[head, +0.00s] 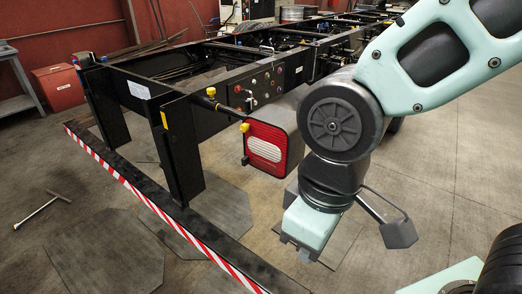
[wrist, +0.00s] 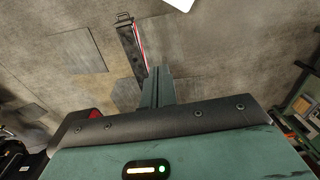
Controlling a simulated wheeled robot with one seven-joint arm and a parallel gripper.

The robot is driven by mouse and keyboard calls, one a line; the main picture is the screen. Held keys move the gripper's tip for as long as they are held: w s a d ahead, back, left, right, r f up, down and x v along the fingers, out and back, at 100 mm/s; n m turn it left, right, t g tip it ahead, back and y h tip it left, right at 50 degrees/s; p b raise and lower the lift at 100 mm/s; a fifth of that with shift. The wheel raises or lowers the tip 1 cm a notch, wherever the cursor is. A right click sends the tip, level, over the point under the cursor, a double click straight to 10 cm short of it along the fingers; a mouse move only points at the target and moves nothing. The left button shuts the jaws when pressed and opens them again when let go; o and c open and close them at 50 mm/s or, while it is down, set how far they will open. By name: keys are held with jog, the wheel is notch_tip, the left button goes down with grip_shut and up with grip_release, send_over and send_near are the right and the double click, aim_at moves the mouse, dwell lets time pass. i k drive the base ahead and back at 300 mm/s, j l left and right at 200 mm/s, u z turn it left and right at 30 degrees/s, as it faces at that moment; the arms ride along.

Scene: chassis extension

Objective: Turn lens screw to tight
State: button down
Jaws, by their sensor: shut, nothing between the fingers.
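A red lamp lens (head: 266,148) with a pale lower panel faces me on a dark housing at the end of the black chassis (head: 185,100). A small yellow knob (head: 244,127) sits at its upper left corner; I cannot tell whether it is the lens screw or how tight it is. My gripper (head: 297,250) points down in front of and to the right of the lamp, apart from it. In the wrist view its fingers (wrist: 157,86) are together and empty, above the floor. A red edge (wrist: 88,114) shows at left there, probably the lamp.
A black beam with a red-and-white striped edge (head: 165,213) lies across the floor before the chassis. A T-shaped tool (head: 42,208) lies on the floor at left. A red box (head: 60,88) stands by the wall.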

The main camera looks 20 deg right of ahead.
aim_at(244, 127)
jog(key=i+j, duration=0.1)
jog(key=j, duration=0.4)
jog(key=i+j, duration=0.1)
jog(key=j, duration=0.4)
jog(key=i+j, duration=0.1)
jog(key=j, duration=0.4)
